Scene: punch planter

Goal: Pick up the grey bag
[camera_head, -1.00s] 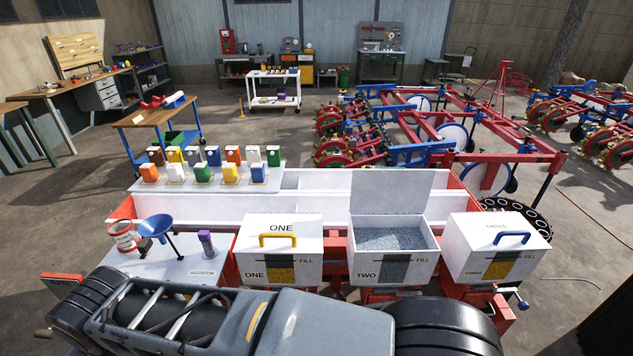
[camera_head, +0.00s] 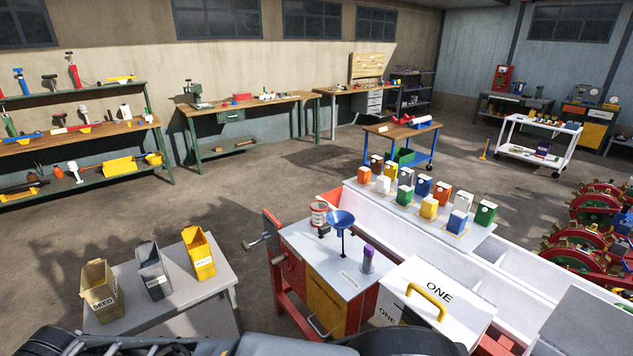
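A grey open-topped bag (camera_head: 152,272) with a white label stands upright on a small grey table (camera_head: 205,290) at the lower left. A tan bag (camera_head: 101,291) marked SEED stands to its left, and a yellow bag (camera_head: 199,254) stands to its right. The grey bag is apart from both. Its lettering is too small to read surely. My gripper is not in view.
A white box marked ONE (camera_head: 437,300) is further right. Open floor (camera_head: 190,205) lies behind the small table.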

